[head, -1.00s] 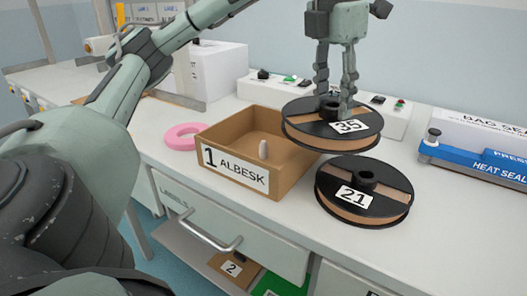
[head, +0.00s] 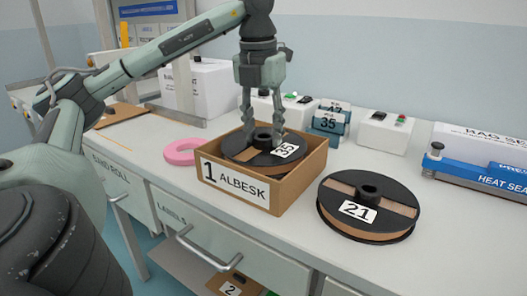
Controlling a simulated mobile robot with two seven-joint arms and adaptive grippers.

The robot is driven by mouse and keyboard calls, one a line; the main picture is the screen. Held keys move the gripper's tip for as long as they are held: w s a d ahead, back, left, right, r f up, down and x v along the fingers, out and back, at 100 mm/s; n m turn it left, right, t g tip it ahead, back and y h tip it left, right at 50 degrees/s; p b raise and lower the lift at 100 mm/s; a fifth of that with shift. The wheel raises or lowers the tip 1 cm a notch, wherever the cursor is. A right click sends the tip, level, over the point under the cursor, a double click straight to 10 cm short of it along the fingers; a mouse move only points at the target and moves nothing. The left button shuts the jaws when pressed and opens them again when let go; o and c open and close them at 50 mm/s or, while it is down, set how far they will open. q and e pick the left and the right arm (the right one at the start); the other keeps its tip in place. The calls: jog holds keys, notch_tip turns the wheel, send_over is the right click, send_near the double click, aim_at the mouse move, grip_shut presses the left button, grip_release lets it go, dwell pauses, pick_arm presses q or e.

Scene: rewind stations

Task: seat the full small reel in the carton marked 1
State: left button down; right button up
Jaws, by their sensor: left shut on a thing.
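My left gripper (head: 263,132) is shut on the hub of the black reel marked 35 (head: 262,156), which has brown tape and lies about level. The reel sits within the opening of the brown carton marked 1 ALBESK (head: 288,190), its top near the rim. I cannot tell whether it rests on the carton's floor. The white peg inside the carton is hidden under the reel. Another black reel, marked 21 (head: 368,211), lies flat on the bench to the right of the carton, apart from it. My right gripper is not in view.
A pink ring (head: 182,152) lies left of the carton. Blue-grey blocks (head: 328,124) marked 35 and 47 and a white control box (head: 384,132) stand behind. A heat sealer (head: 480,172) is at the right. A carton marked 2 (head: 231,285) is below the bench.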

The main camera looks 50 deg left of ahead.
aim_at(264, 148)
pick_arm(q)
jog(key=shift+f, duration=1.9)
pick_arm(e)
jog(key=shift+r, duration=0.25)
pick_arm(q)
jog(key=shift+f, duration=0.15)
jog(key=c, duration=0.9)
grip_release()
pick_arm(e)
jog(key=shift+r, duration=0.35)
